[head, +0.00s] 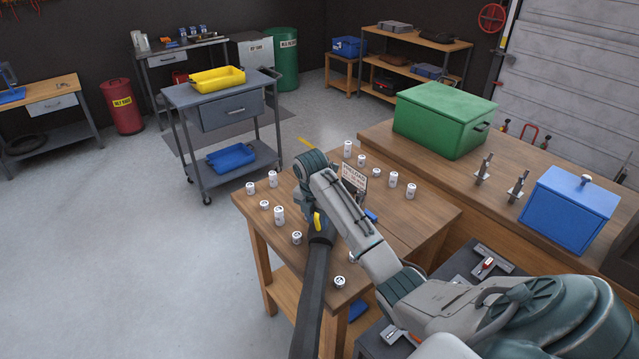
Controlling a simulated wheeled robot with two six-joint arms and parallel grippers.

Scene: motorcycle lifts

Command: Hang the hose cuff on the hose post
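A thick dark hose (313,290) rises from the bottom edge to the wooden table. A yellow piece at its upper end (318,222) looks like the hose cuff. My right arm reaches in from the lower right, over the table, and its wrist bends down just above the yellow piece. My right gripper (311,207) is at the cuff. Its fingers are mostly hidden by the arm and the cuff, so I cannot see whether they grip it. I cannot make out a hose post for certain. My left gripper is out of view.
Several white cans (279,215) stand around the wooden table (420,215), with a small sign (354,177) behind my forearm. The bench at right (460,180) holds a green box (443,118), a blue box (568,207) and two upright metal fittings.

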